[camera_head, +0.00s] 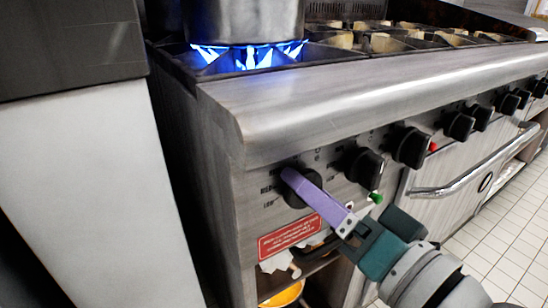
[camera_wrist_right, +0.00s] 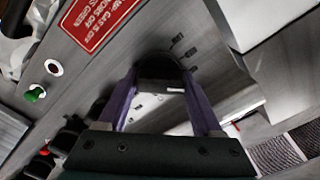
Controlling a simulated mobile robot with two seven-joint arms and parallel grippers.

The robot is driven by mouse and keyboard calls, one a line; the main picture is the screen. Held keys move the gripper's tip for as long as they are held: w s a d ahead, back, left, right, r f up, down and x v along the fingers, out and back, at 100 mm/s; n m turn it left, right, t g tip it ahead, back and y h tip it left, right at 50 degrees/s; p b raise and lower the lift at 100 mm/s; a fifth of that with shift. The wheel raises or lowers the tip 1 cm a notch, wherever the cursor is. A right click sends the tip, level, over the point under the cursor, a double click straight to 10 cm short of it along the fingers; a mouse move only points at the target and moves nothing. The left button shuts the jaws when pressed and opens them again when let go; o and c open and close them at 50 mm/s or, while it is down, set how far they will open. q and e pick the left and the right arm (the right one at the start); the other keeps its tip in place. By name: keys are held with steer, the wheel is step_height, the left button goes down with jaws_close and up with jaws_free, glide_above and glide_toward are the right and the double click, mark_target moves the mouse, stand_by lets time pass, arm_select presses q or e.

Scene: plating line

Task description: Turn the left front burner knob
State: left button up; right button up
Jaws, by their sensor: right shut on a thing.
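The leftmost black knob (camera_head: 295,199) on the stove's front panel is the left front burner knob. My right gripper (camera_head: 291,178), with purple fingers, reaches it from the lower right and is shut on it. In the right wrist view, the two fingers of the gripper (camera_wrist_right: 160,76) stand on either side of the black knob (camera_wrist_right: 158,66). The fingers hide part of the knob, so its exact pointer angle is hard to read. Blue flames (camera_head: 250,56) burn under a metal pot (camera_head: 245,20) on the left front burner. My left gripper is not in view.
More black knobs (camera_head: 363,167) line the panel to the right. A green button (camera_head: 376,197) and a red sign (camera_head: 289,237) sit close to my right gripper. An oven handle (camera_head: 465,180) juts out at right. A pale cabinet (camera_head: 90,180) stands at left.

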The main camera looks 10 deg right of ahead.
steer(key=shift+r+n+p, duration=0.15)
steer(key=shift+n+p, duration=0.4)
steer(key=shift+n, duration=0.55)
steer(key=n+p, duration=0.1)
steer(key=n, duration=0.3)
steer(key=shift+a, duration=0.15)
steer(key=n+p, duration=0.1)
steer(key=n, duration=0.3)
steer(key=shift+a+n, duration=0.1)
steer(key=shift+n, duration=0.3)
steer(key=shift+s+n+p, duration=0.1)
steer(key=shift+n+p, duration=0.2)
steer(key=shift+n, duration=1.3)
steer(key=o, duration=1.3)
steer(key=shift+s, duration=0.1)
